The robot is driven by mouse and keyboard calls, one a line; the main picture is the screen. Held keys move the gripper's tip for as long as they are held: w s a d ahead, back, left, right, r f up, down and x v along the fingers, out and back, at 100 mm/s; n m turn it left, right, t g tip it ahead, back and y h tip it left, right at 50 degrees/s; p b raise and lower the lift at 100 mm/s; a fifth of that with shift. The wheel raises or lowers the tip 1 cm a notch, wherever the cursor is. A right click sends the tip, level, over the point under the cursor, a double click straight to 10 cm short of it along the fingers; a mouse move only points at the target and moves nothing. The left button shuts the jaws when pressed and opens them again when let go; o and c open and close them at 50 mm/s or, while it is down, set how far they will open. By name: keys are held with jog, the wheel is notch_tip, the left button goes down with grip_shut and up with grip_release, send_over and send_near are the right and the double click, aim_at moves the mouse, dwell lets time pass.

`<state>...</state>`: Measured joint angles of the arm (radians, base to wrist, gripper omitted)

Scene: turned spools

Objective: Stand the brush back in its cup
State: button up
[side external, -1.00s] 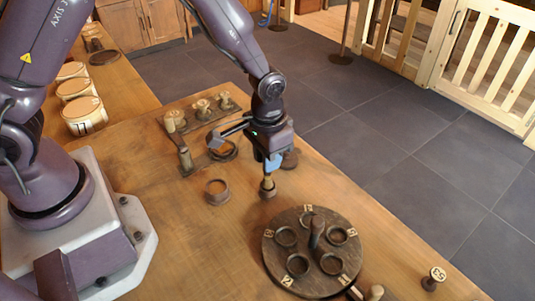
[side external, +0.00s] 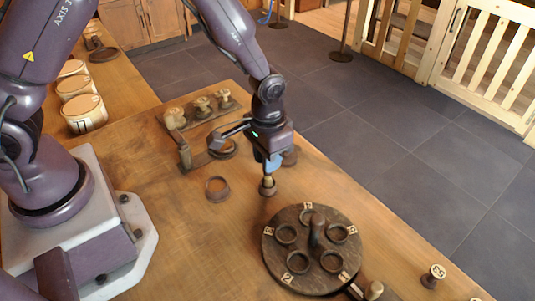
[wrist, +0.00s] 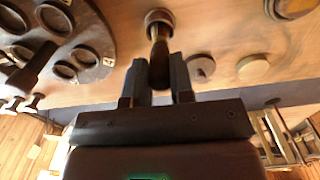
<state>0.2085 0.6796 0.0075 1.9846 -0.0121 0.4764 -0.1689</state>
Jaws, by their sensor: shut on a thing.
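My gripper (side external: 272,160) is shut on the dark wooden handle of the brush (wrist: 159,62). In the wrist view the handle stands between the two fingers (wrist: 158,82), and its far end meets a round, pale-centred piece. In the side view the brush's lower end (side external: 267,188) shows below the fingers, just left of and behind the round turntable. I cannot tell whether it touches the table. An open, empty round wooden cup (side external: 217,189) stands on the table to the left of the brush. Whether this is the brush's cup is not clear.
The dark round turntable (side external: 272,252) has several ring sockets and a central knob. A rack (side external: 212,118) with several spools stands behind the gripper. Small spools (side external: 433,276) stand at the right edge.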

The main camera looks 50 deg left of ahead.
jog(key=shift+f, duration=0.35)
dwell(0.6)
jog(key=o, duration=0.9)
jog(key=shift+r, duration=4.25)
